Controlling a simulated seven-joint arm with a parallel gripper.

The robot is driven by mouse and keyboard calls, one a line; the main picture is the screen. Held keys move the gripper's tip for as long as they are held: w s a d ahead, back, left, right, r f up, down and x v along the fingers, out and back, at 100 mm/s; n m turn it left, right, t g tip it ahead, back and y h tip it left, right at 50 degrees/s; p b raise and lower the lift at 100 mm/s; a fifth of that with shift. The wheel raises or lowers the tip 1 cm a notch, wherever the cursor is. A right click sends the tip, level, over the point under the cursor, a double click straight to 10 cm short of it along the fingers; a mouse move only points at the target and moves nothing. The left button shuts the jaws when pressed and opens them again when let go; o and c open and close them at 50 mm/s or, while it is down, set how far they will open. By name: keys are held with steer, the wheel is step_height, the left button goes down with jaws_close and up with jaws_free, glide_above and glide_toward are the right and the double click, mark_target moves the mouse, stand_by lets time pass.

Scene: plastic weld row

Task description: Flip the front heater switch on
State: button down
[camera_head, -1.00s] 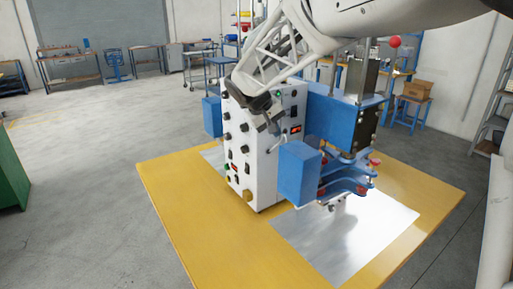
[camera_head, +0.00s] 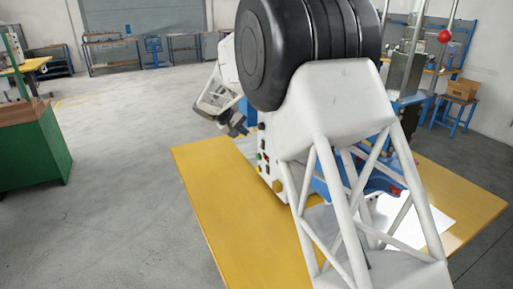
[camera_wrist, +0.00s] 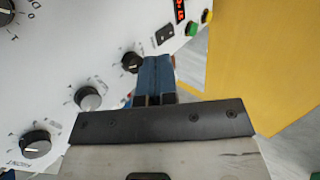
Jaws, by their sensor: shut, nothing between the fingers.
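The white control panel of the welding machine fills the left of the wrist view (camera_wrist: 60,60); a strip of it shows in the head view (camera_head: 266,150). A small black rocker switch (camera_wrist: 165,35) sits on the panel beside a lit red display. I cannot read whether it is the front heater switch or which way it is set. My gripper (camera_wrist: 157,62) is shut and empty, its blue fingers pointing toward the panel just short of the rocker. Contact cannot be told. In the head view my gripper (camera_head: 236,128) is left of the panel.
Black knobs (camera_wrist: 88,98) line the panel, one close beside my fingers. A green button (camera_wrist: 207,15) sits near the panel edge. The yellow tabletop (camera_head: 215,190) has free room left of the machine. My arm hides much of the machine in the head view.

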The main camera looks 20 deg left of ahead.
mark_target(262, 144)
steer(key=w+a+f, duration=0.1)
steer(key=a+f, duration=0.3)
steer(key=a, duration=0.1)
steer(key=shift+a+f, duration=0.2)
steer(key=shift+a, duration=0.15)
steer(key=shift+w+d+f, duration=0.1)
steer(key=shift+w, duration=0.1)
steer(key=shift+w+d+r+x, duration=0.25)
steer(key=shift+r+x, duration=0.1)
steer(key=shift+x, duration=1.8)
steer(key=shift+w+d+r+x, duration=0.25)
steer(key=shift+r+x, duration=0.05)
steer(key=shift+x, duration=1.8)
steer(key=shift+w+d+r+x, duration=0.25)
steer(key=shift+r+x, duration=0.1)
steer(key=shift+x, duration=1.8)
